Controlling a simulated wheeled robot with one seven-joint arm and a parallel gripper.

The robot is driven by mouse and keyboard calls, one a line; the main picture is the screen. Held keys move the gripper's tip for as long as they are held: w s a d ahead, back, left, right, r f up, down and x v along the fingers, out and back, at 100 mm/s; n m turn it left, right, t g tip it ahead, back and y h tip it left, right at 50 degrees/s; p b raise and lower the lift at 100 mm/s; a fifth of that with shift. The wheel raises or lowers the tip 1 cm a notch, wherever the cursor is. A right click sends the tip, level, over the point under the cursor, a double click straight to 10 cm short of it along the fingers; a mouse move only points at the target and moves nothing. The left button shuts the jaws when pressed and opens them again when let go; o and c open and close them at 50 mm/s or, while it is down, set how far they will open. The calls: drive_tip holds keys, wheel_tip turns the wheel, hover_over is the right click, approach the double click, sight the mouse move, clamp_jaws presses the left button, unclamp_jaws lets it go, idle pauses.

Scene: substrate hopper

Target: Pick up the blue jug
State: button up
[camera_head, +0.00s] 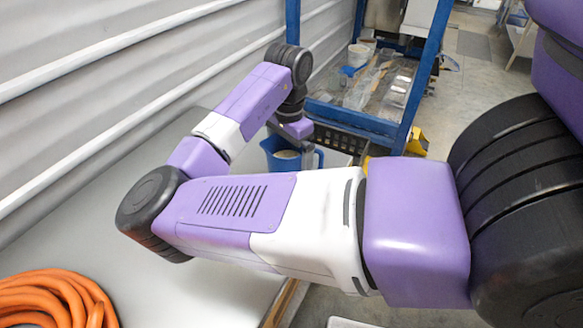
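The blue jug (273,146) stands near the far end of the grey tabletop, with pale contents showing inside its rim. My gripper (307,152) points down at the jug's right side, close to where a handle would be. The fingertips are small and partly hidden, so I cannot tell whether they touch the jug or how far apart they are.
A coiled orange hose (58,300) lies on the grey tabletop (225,291) at the lower left. A ribbed wall (110,70) runs along the left. A blue metal frame (421,80) with a cluttered shelf stands behind the jug. Open floor (480,75) shows at the back right.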

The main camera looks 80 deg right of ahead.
drive_tip(key=c, duration=1.8)
drive_tip(key=shift+r, duration=0.2)
wheel_tip(320, 180, up, 20)
drive_tip(key=shift+f, duration=0.15)
